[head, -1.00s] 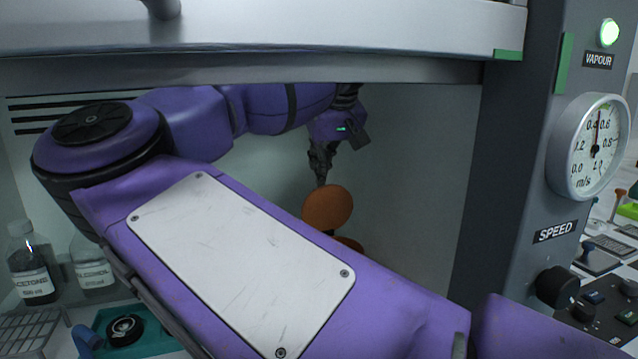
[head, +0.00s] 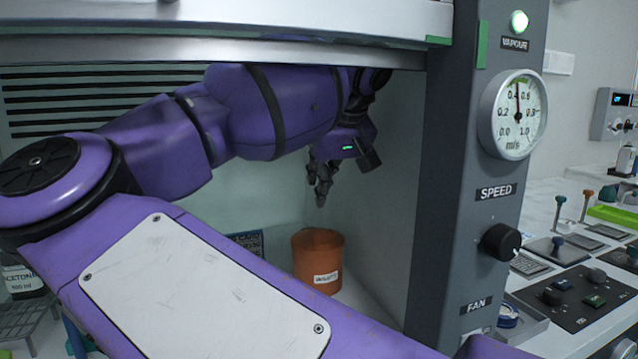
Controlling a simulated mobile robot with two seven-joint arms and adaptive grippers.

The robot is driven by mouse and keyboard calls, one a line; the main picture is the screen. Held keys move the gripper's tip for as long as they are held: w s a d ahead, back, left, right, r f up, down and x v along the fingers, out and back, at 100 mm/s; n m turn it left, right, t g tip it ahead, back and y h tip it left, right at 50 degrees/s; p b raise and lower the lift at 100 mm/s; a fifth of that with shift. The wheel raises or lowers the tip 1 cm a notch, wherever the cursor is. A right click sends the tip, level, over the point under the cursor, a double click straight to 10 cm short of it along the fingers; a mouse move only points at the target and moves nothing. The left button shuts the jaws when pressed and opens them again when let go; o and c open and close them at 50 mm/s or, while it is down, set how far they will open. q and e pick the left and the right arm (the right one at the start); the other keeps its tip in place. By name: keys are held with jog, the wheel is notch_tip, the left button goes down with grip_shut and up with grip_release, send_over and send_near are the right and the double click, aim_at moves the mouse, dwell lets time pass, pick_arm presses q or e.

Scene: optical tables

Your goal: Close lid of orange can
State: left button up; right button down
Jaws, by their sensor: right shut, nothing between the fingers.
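The orange can (head: 318,265) stands upright inside the fume hood, with a white label on its front. Its lid no longer shows as a raised disc. The top looks like a flat orange surface at the rim, but I cannot tell for sure whether the lid is fully seated. My right gripper (head: 320,190) points down above the can, shut and empty, with a visible gap to the rim. My purple arm hides part of the can's lower left. My left gripper is not in view.
The raised hood sash (head: 220,40) crosses the top of the view. The hood's right post (head: 455,180) carries a gauge (head: 518,115) and a speed knob (head: 500,242). An acetone bottle (head: 22,280) and a wire rack (head: 25,318) are at the far left inside.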

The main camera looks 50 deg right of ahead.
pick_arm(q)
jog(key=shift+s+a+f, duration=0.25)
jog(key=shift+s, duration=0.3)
pick_arm(e)
jog(key=shift+s+a+f, duration=0.2)
jog(key=shift+s+f, duration=0.1)
jog(key=shift+s, duration=0.1)
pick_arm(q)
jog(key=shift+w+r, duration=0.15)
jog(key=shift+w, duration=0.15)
pick_arm(e)
jog(key=shift+r, duration=0.1)
